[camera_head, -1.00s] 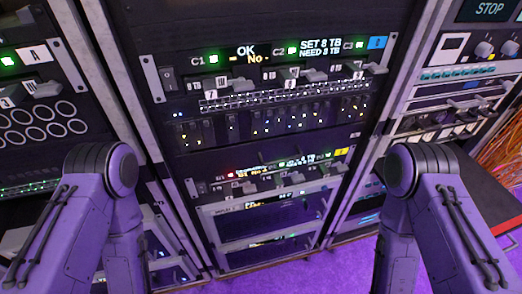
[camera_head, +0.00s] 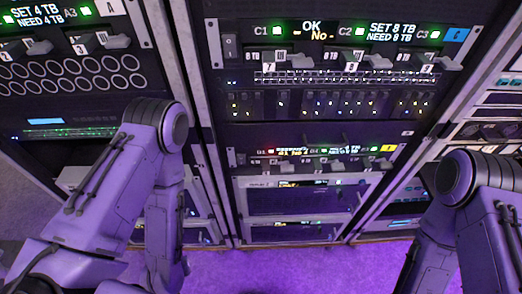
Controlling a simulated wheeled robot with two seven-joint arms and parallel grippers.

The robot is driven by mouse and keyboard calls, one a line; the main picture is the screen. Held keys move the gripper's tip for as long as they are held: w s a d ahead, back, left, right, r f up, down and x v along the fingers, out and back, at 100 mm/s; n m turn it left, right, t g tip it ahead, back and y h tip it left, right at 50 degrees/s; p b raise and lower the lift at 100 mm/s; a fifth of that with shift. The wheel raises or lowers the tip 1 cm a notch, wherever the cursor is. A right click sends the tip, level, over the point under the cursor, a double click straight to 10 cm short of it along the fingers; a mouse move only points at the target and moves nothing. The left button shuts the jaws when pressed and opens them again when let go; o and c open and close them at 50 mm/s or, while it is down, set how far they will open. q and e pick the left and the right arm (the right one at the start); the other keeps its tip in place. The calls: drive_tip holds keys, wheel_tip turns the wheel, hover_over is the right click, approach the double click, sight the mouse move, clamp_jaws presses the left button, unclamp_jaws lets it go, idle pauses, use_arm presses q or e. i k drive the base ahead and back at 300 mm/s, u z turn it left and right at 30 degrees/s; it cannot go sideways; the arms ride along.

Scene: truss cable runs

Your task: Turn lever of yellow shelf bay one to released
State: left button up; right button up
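The yellow shelf is the lower narrow unit in the middle rack, with a yellow tag (camera_head: 388,148) at its right end. Its bay one, at the left end, shows a red light (camera_head: 271,152) beside a small display with yellow text (camera_head: 292,151). Other bays on this shelf show green lights. My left arm (camera_head: 120,190) and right arm (camera_head: 470,200) show at the sides, well apart from the shelf. Both grippers are out of view.
Above sits a blue-tagged shelf (camera_head: 456,34) with several levers and green lights. A left rack (camera_head: 75,75) and right rack (camera_head: 490,120) flank the middle one. Purple floor (camera_head: 240,268) is clear in front.

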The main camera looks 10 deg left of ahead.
sight(285, 167)
drive_tip(key=u, duration=1.25)
drive_tip(key=k, duration=0.85)
drive_tip(key=z, duration=1.8)
